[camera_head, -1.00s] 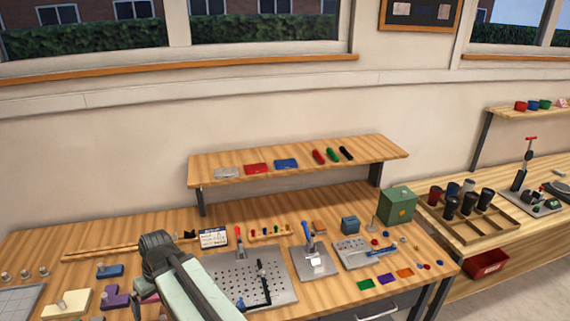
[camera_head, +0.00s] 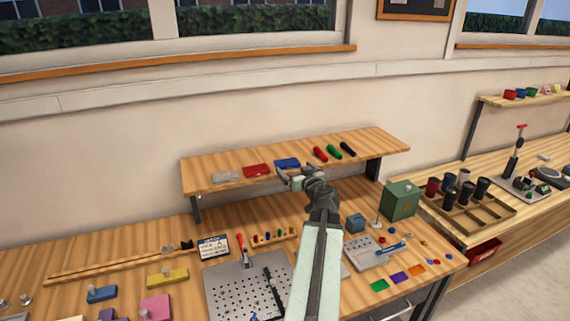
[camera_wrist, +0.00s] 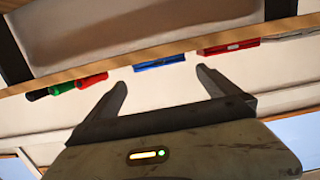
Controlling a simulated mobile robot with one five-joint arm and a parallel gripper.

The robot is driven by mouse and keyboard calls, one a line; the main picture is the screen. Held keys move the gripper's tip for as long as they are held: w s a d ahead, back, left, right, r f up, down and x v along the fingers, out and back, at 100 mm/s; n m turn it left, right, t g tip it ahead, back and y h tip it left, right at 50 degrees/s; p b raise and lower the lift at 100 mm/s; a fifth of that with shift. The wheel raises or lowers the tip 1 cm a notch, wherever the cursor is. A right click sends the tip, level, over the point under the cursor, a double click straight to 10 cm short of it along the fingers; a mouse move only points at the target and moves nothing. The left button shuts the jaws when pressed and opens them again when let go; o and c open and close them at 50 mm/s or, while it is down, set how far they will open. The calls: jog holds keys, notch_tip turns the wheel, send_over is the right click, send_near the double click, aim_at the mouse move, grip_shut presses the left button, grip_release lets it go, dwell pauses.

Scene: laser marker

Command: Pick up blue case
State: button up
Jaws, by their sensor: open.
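The blue case (camera_head: 287,163) lies flat on the raised wooden shelf, between the red case and the coloured tubes. In the wrist view, which appears upside down, the blue case (camera_wrist: 160,62) shows as a thin strip at the shelf edge, roughly between and beyond my fingertips. My gripper (camera_head: 290,182) is just in front of the shelf's front edge, near the blue case. In the wrist view my gripper (camera_wrist: 163,82) has its two fingers wide apart with nothing between them.
The shelf (camera_head: 225,192) also holds a red case (camera_head: 256,170), a grey case (camera_head: 226,177) and red, green and black tubes (camera_head: 334,151). The bench below carries a perforated plate (camera_head: 228,290), a green box (camera_head: 399,200) and several small parts.

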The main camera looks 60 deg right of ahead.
aim_at(288, 163)
jog(key=b+x, duration=0.1)
jog(key=x, duration=0.6)
jog(key=shift+w+d+f, duration=0.1)
jog(key=shift+d+f, duration=0.05)
jog(key=shift+f, duration=0.1)
jog(key=c, duration=1.2)
